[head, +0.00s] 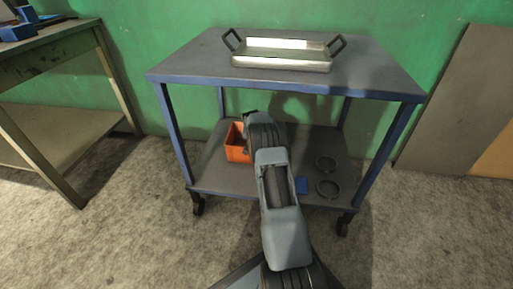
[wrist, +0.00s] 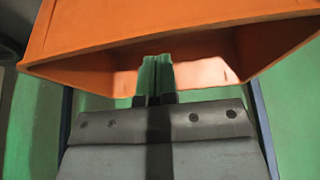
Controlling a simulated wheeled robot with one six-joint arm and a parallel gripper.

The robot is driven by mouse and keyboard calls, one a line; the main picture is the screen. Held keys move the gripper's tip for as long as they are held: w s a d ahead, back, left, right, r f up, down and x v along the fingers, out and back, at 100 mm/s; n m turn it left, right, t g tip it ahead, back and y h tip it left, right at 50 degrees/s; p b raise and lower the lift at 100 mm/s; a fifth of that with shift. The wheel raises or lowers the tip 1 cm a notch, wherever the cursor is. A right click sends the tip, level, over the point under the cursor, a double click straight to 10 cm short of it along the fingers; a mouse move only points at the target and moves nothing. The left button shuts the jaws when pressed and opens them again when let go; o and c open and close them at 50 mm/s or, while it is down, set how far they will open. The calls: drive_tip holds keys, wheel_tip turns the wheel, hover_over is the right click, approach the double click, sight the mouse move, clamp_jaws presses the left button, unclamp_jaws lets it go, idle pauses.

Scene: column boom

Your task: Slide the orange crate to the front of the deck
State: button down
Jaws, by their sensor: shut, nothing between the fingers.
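The orange crate (head: 236,143) stands on the lower deck (head: 222,179) of a blue-framed cart, at the left of the deck's middle. My arm hides its right part in the head view. In the wrist view the crate (wrist: 180,30) fills the top of the picture, with its open side showing. My gripper (wrist: 156,62) is shut and empty, its two fingertips together. The fingertips overlap the crate's opening in the wrist view; I cannot tell whether they touch a wall. In the head view my own arm hides the gripper.
A metal tray with dark handles (head: 283,64) sits on the cart's top shelf (head: 195,65), above the deck. A workbench (head: 50,52) stands at the left.

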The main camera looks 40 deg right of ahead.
drive_tip(key=shift+f, duration=1.55)
drive_tip(key=shift+s, duration=0.1)
drive_tip(key=s+a, duration=1.1)
idle(1.6)
drive_tip(key=shift+d, duration=0.1)
drive_tip(key=shift+w+d, duration=0.3)
drive_tip(key=shift+r, duration=0.2)
